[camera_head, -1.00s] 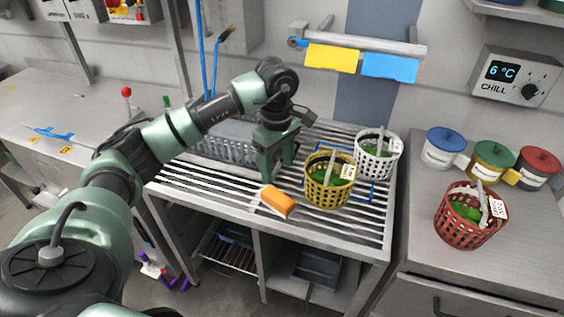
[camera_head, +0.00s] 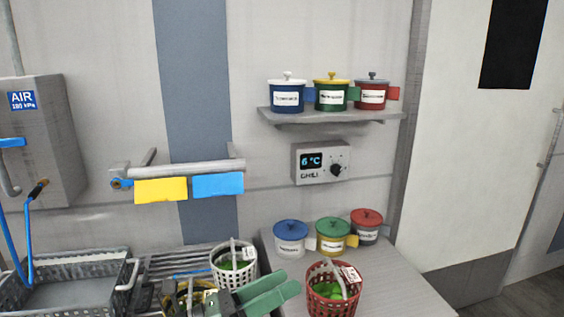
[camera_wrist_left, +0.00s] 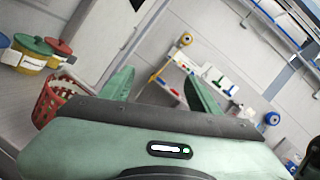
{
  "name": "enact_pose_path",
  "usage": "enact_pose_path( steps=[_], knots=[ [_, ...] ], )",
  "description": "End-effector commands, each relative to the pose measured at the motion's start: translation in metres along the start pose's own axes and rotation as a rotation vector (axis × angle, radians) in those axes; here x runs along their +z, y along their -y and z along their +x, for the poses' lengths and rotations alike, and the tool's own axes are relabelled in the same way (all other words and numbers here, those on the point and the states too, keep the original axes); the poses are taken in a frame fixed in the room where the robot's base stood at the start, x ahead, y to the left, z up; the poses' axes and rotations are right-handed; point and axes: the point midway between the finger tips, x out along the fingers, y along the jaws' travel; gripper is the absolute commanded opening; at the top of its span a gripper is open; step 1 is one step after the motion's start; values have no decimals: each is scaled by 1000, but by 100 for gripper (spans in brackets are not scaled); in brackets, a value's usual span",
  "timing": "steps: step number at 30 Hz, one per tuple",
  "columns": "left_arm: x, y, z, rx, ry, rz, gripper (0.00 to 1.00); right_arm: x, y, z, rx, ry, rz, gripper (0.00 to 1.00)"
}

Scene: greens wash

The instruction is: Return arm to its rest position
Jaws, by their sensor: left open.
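My left gripper (camera_head: 290,282) is at the bottom edge of the head view. Its two green fingers point right and are apart, with nothing between them. The left wrist view also shows the open fingers (camera_wrist_left: 160,92). In the head view the fingers appear left of the red basket (camera_head: 331,290) of greens; I cannot tell how close they are. That basket also shows in the wrist view (camera_wrist_left: 50,101). A white basket (camera_head: 233,271) of greens is beyond the gripper. A yellow basket (camera_head: 185,299) is mostly hidden behind my arm. My right gripper is out of view.
A grey crate (camera_head: 75,283) is at the lower left. Lidded pots, including a blue-lidded one (camera_head: 290,240), stand on the counter (camera_head: 390,285) behind the red basket. Above are a wall rail (camera_head: 190,169), the chill box (camera_head: 321,162) and a shelf (camera_head: 335,117) with pots.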

Motion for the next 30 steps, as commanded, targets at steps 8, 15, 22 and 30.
enact_pose_path(
  steps=[8, 15, 22, 30],
  knots=[
    [32, -84, -111, 388, 835, -993, 61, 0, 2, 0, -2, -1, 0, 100],
    [-92, -116, -236, 821, 1336, -1656, 61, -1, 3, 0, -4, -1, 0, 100],
    [-188, -79, -296, 1153, 1586, -1975, 61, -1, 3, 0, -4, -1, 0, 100],
    [-254, -22, -330, 1450, 1741, -2163, 61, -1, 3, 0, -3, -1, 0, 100]
  ],
)
